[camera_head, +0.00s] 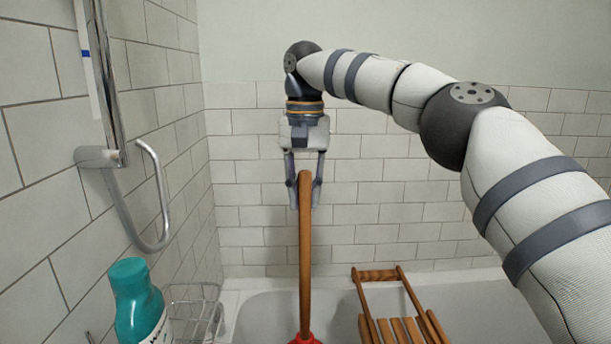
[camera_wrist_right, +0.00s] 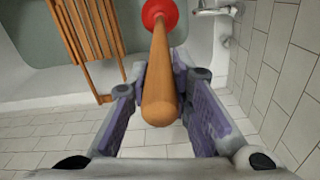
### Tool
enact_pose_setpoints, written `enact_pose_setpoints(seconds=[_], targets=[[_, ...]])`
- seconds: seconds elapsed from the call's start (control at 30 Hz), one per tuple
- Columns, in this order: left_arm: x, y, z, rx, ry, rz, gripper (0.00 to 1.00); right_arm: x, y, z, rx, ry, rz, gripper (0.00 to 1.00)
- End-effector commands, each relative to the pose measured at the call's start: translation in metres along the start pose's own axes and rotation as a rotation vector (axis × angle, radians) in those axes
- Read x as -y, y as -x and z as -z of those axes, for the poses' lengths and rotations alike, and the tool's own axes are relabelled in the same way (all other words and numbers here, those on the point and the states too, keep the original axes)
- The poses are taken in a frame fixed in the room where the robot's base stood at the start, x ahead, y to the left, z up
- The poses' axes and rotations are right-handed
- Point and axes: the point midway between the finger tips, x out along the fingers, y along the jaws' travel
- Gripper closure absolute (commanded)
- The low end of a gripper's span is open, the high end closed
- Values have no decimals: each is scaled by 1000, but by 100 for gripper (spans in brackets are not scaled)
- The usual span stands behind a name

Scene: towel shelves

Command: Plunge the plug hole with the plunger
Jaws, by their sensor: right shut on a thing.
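The plunger has a long wooden handle (camera_head: 305,250) and a red cup (camera_head: 305,339) at its lower end, cut off by the bottom edge of the head view. My right gripper (camera_head: 305,195) is shut on the upper part of the handle, which hangs nearly upright over the bathtub (camera_head: 262,310). In the right wrist view the handle (camera_wrist_right: 160,85) runs between the fingers, with the red cup (camera_wrist_right: 160,12) beyond it. The plug hole cannot be made out in either view. My left gripper is not in view.
A wooden bath rack (camera_head: 405,328) lies across the tub to the right of the plunger. A teal bottle (camera_head: 138,300) and a wire basket (camera_head: 200,310) stand at the left. A metal shower rail and hose (camera_head: 150,220) are on the left tiled wall.

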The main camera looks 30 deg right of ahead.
Motion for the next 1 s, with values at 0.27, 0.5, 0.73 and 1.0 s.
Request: enact_pose_setpoints(seconds=[0.27, 0.5, 0.73, 1.0], targets=[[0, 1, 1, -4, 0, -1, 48, 0, -42, 0, -1, 0, 0, 100], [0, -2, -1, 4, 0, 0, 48, 0, -80, 0, 0, 0, -1, 100], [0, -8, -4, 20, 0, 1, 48, 0, -115, 1, 0, 0, -2, 100], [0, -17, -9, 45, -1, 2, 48, 0, -158, 1, 2, -1, -2, 100]])
